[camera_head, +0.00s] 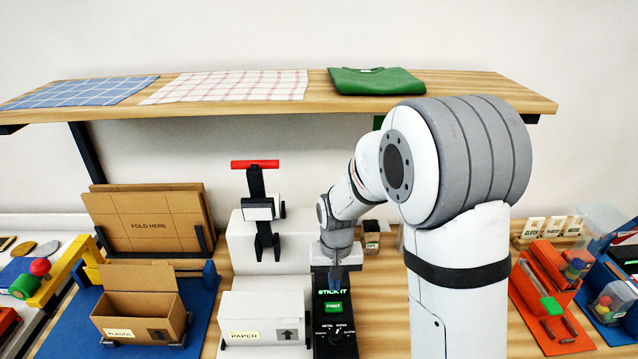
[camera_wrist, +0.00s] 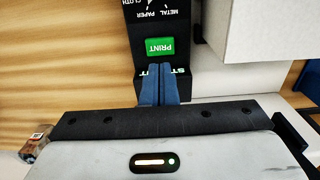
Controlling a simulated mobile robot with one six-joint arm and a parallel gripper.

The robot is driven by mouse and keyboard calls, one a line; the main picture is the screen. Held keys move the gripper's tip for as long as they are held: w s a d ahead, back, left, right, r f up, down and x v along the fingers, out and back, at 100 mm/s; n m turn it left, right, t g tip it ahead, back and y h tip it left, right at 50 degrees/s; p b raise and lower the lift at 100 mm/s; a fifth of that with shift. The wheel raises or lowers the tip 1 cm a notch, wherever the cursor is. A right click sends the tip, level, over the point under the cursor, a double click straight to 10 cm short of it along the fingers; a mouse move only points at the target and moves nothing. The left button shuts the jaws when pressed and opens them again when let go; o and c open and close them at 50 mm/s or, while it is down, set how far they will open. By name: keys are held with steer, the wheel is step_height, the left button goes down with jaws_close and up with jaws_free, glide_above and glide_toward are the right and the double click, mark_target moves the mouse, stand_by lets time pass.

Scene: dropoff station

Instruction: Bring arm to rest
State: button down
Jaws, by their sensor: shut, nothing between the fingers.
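My arm reaches in from the right in the head view, over the wooden bench. My gripper (camera_head: 337,272) points down at the black label printer (camera_head: 335,337). In the wrist view my gripper (camera_wrist: 160,68) has its two blue fingers shut together with nothing between them. The fingertips are just beside the green PRINT button (camera_wrist: 160,47) and cover part of the printer's STICK IT lettering. I cannot tell whether they touch the printer. The green button also shows in the head view (camera_head: 333,307), below the fingertips.
A white box labelled PAPER (camera_head: 264,318) stands close left of the printer. An open cardboard box labelled PLASTIC (camera_head: 140,305) sits on a blue mat (camera_head: 205,300). A tape stand with a red handle (camera_head: 255,165) is behind. A wooden shelf (camera_head: 320,90) with folded cloths spans above.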

steer(key=s+d+r+t, duration=0.1)
steer(key=s+d+r, duration=0.2)
steer(key=s+r, duration=0.2)
steer(key=s+d+r+t, duration=0.1)
steer(key=s+d+r, duration=0.2)
steer(key=s+r, duration=0.2)
steer(key=s+d+r+t+b, duration=0.1)
steer(key=s+d+r, duration=0.2)
steer(key=s, duration=0.6)
steer(key=shift+d+v, duration=0.25)
steer(key=shift+v, duration=0.8)
